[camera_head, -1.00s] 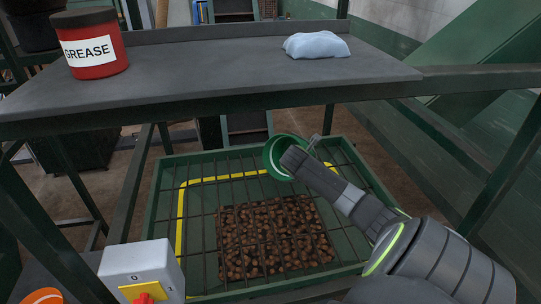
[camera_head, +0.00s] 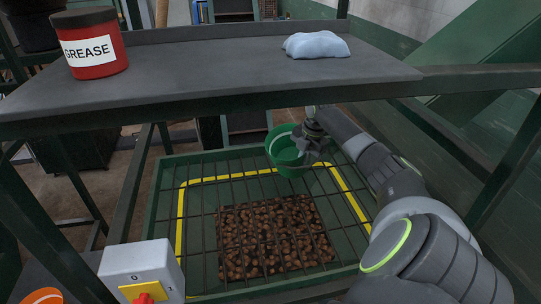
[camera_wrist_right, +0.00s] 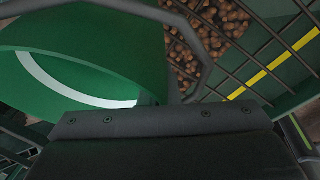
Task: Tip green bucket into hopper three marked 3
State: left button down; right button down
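The green bucket (camera_head: 286,158) hangs near the far side of a green hopper with a bar grid (camera_head: 196,240). In the right wrist view the green bucket (camera_wrist_right: 60,55) with a white band fills the upper left, beside a grey hoop. Brown lumps (camera_head: 270,240) show beneath the grid. No number 3 is visible on the hopper. My left gripper is out of view.
A switch box (camera_head: 140,268) stands at lower left. Green frame posts flank the hopper.

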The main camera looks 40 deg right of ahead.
jog(key=shift+r+y, duration=0.35)
jog(key=shift+y, duration=0.35)
jog(key=shift+r+g+y+b, duration=0.25)
jog(key=shift+g+y+b, duration=0.05)
jog(key=shift+y+b, duration=0.6)
jog(key=shift+r, duration=0.2)
jog(key=shift+y, duration=0.3)
jog(key=shift+r, duration=0.1)
